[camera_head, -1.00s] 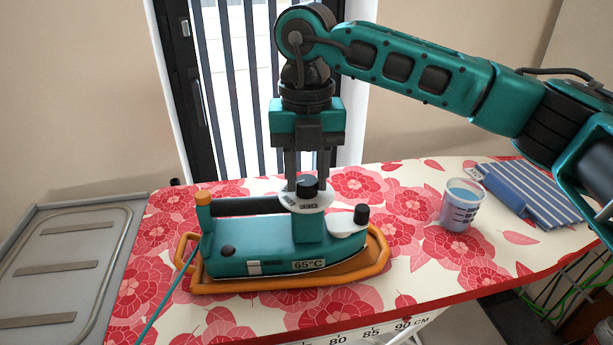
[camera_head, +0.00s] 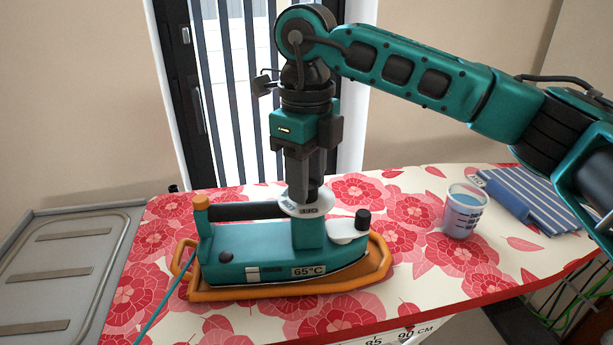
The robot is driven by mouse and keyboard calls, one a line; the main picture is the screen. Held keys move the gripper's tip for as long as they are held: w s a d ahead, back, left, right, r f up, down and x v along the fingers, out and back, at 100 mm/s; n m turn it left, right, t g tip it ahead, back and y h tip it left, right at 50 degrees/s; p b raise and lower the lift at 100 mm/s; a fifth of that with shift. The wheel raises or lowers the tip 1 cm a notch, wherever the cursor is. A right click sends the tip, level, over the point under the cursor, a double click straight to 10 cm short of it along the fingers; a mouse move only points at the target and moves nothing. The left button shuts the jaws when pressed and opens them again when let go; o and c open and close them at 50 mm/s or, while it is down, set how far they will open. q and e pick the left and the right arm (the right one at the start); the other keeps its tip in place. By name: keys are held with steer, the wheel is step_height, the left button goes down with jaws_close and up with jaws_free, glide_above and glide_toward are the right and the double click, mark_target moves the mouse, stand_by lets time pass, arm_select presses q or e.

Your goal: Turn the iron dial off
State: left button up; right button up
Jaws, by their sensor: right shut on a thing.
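A teal iron (camera_head: 275,258) stands in an orange-rimmed rest (camera_head: 270,291) on the floral ironing board. Its label reads 65°C. The iron dial (camera_head: 302,208) is a white disc with markings on top of the iron's post, with a black knob at its middle. My right gripper (camera_head: 305,195) points straight down over the dial and is shut on its knob. The fingers hide most of the knob. My left gripper is not in view.
A measuring cup with blue liquid (camera_head: 464,211) stands right of the iron, beside a blue striped cloth (camera_head: 537,199). A black knob (camera_head: 362,219) rises at the iron's right end. A grey metal panel (camera_head: 75,275) lies at the left. A teal cord runs off the iron's left.

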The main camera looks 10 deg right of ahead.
steer(key=shift+n, duration=1.6)
steer(key=o, duration=1)
steer(key=shift+o, duration=0.2)
step_height(320, 180, up, 13)
steer(key=p, duration=0.1)
